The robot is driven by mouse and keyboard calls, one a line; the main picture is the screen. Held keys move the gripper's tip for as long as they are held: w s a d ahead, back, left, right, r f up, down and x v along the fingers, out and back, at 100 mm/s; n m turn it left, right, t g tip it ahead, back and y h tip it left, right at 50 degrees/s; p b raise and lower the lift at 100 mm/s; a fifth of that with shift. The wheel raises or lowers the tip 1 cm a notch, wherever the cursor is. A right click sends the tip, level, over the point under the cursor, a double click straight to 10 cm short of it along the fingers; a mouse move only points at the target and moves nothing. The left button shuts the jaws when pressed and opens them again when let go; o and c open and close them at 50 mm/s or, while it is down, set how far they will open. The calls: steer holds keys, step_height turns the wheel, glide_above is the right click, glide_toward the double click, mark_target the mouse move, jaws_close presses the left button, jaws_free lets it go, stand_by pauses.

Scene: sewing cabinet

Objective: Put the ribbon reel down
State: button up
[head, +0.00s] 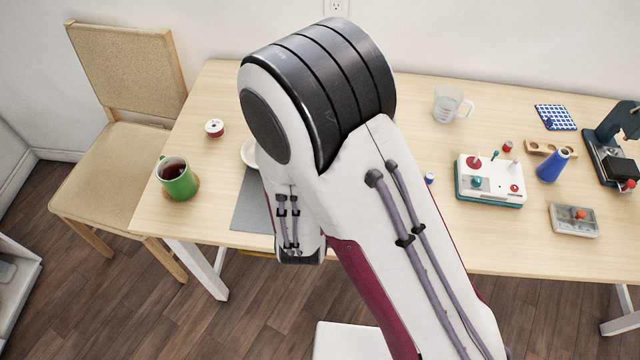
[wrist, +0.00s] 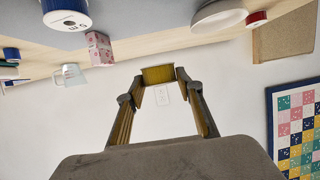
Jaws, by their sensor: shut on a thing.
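In the wrist view my gripper (wrist: 160,82) is shut on a yellow piece (wrist: 158,74), which spans the space between the fingertips. It looks like the ribbon reel seen edge-on. The wrist picture is upside down, and the held piece shows against the wall, apart from the tabletop.
A white dish (head: 249,152), a red-and-white spool (head: 214,127) and a green mug (head: 177,178) stand left. A blue-and-white reel (wrist: 66,14) and a pink box (wrist: 99,48) show in the wrist view. A measuring cup (head: 450,104) and sewing things stand right.

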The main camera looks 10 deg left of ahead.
steer(key=shift+f, duration=2.9)
steer(key=shift+f, duration=2.05)
steer(key=shift+s+f, duration=0.1)
steer(key=shift+f, duration=0.6)
steer(key=o, duration=1)
steer(key=shift+o, duration=0.2)
steer(key=shift+r, duration=0.5)
steer(key=shift+s+a+r, duration=0.1)
steer(key=shift+s+r, duration=0.05)
steer(key=shift+v, duration=3.55)
